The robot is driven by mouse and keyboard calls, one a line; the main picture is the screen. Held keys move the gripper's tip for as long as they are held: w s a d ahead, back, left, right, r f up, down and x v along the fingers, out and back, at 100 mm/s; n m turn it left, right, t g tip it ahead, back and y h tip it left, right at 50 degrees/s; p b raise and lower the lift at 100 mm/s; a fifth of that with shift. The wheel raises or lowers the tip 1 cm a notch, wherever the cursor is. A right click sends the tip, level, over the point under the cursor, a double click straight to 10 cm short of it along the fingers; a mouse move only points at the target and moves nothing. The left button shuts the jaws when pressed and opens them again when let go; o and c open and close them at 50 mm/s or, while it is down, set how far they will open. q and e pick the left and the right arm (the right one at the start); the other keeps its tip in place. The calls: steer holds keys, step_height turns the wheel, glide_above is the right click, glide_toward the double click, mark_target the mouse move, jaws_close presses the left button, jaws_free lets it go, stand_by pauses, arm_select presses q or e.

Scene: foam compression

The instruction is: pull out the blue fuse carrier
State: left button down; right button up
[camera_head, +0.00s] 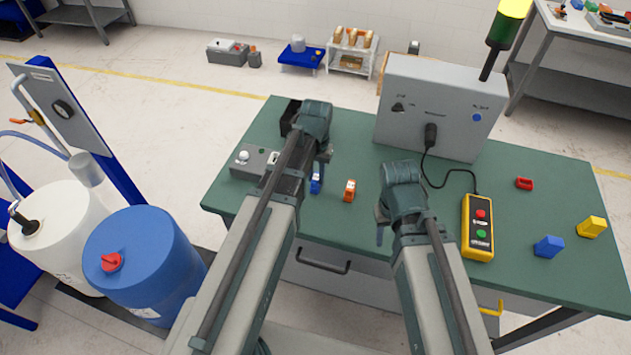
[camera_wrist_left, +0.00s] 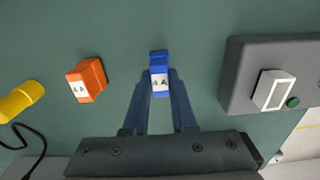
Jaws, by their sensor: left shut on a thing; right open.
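The blue fuse carrier (camera_wrist_left: 159,72), with a white "4 A" label, is between the fingertips of my left gripper (camera_wrist_left: 160,90) in the left wrist view. The gripper is shut on it. In the head view the blue carrier (camera_head: 315,184) shows just below my left gripper (camera_head: 321,165), over the green tabletop, clear of the grey box (camera_head: 248,163). I cannot tell whether it touches the table. That box (camera_wrist_left: 240,85) has a white fitting (camera_wrist_left: 274,90) and a green button. My right gripper (camera_head: 381,226) is open and empty over the table.
An orange carrier (camera_head: 349,190), also marked "4 A", stands close beside the blue one. A grey control cabinet (camera_head: 430,105) stands behind, cabled to a yellow pendant (camera_head: 477,228). Red (camera_head: 524,183), blue (camera_head: 548,246) and yellow (camera_head: 592,227) pieces lie at right.

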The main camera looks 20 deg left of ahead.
mark_target(316, 177)
arm_select(q)
steer(key=shift+r, duration=0.1)
arm_select(e)
steer(key=shift+r, duration=0.1)
stand_by(0.4)
arm_select(q)
steer(key=shift+r+p, duration=2.9)
steer(key=shift+p, duration=0.15)
arm_select(e)
steer(key=shift+r, duration=2.95)
